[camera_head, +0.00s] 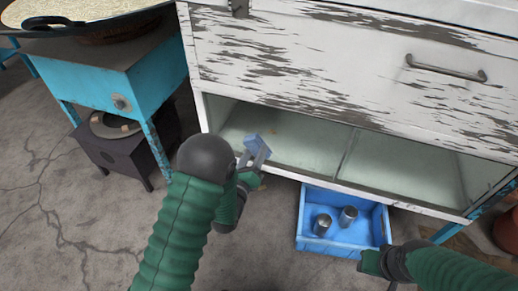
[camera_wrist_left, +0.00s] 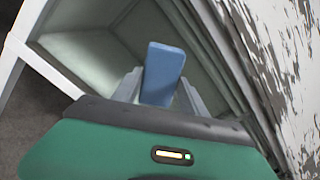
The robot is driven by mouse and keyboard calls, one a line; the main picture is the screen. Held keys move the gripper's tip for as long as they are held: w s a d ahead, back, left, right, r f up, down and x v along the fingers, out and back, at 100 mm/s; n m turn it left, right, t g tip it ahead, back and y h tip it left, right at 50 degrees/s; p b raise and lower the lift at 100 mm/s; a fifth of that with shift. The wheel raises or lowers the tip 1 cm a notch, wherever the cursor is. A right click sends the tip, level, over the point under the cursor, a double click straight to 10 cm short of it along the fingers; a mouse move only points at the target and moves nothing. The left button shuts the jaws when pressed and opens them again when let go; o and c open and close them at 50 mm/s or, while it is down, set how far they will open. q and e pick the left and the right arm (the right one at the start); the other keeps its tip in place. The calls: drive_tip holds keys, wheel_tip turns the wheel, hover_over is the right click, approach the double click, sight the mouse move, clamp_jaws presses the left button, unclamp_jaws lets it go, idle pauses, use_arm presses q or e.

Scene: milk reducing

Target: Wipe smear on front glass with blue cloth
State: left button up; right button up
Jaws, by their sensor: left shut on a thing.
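The blue cloth (camera_head: 257,143) is a small, flat, block-like piece held between the fingers of my left gripper (camera_head: 252,158). In the left wrist view the cloth (camera_wrist_left: 164,72) stands up between the two grey fingers. The gripper is in front of the left part of the cabinet's front glass (camera_head: 300,146); I cannot tell whether the cloth touches it. A faint brownish mark, possibly the smear (camera_head: 274,130), shows just right of the cloth. My right gripper (camera_head: 378,268) is low at the right, and its finger opening is unclear.
The white, peeling cabinet (camera_head: 300,60) has a handle (camera_head: 446,68) above the glass. A blue crate (camera_head: 302,222) with two metal cups (camera_head: 322,224) stands below it. A turquoise stand (camera_head: 95,80) with a large pan (camera_head: 90,15) is at left. Cracked floor (camera_head: 60,200) lies clear at lower left.

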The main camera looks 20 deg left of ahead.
use_arm(q)
drive_tip(key=w, duration=0.4)
drive_tip(key=w+b, duration=0.1)
drive_tip(key=w, duration=0.1)
drive_tip(key=shift+a+f, duration=0.1)
drive_tip(key=shift+f, duration=0.15)
drive_tip(key=shift+d+r, duration=0.15)
drive_tip(key=shift+d, duration=0.25)
use_arm(e)
drive_tip(key=shift+d+f, duration=0.4)
drive_tip(key=shift+f, duration=0.2)
use_arm(q)
drive_tip(key=shift+a, duration=0.2)
use_arm(e)
drive_tip(key=shift+w+a, duration=0.1)
drive_tip(key=shift+a, duration=0.05)
use_arm(q)
drive_tip(key=shift+w+d, duration=0.1)
drive_tip(key=shift+w, duration=0.3)
use_arm(e)
drive_tip(key=shift+f, duration=0.1)
use_arm(q)
drive_tip(key=shift+w, duration=0.6)
use_arm(e)
drive_tip(key=shift+f, duration=0.15)
use_arm(q)
drive_tip(key=shift+d, duration=0.1)
